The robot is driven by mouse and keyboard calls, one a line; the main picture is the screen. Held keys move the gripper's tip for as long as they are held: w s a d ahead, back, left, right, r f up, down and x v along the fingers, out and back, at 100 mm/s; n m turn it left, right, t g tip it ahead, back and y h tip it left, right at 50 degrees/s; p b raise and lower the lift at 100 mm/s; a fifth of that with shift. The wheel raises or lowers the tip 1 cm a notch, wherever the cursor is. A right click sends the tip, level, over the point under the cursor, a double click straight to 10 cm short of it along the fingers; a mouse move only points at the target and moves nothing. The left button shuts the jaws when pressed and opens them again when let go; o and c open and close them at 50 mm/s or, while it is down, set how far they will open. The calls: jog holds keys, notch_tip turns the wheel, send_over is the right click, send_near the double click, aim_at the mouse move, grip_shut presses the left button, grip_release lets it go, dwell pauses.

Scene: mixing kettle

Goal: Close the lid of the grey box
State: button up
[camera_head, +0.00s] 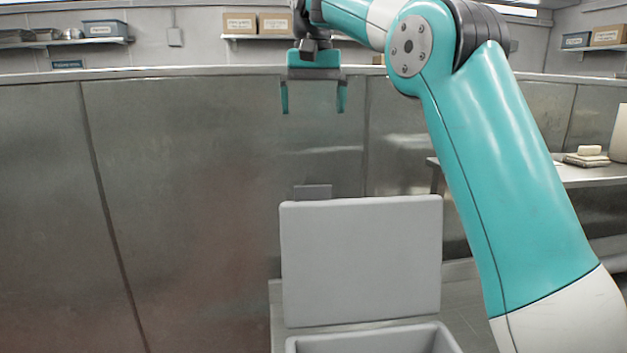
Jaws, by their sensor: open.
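The grey box (372,337) stands at the bottom of the head view, cut off by the frame's lower edge. Its lid (361,262) stands up, nearly upright, along the far rim of the box, with its broad flat face toward me. A small grey tab (312,191) shows just above the lid's top edge; I cannot tell whether it belongs to the lid. My gripper (314,106) is open and empty, pointing down. In the picture it is above the lid, toward its left side, and apart from it.
The box stands on a metal surface (463,290). A large metal wall (190,210) fills the left and back. At right, a metal table (590,175) holds a pale block on stacked flat items. Wall shelves with cardboard boxes (257,23) are behind. My arm covers the right middle.

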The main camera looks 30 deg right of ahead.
aim_at(314, 186)
notch_tip(314, 186, down, 17)
jog(key=shift+f, duration=0.1)
dwell(0.4)
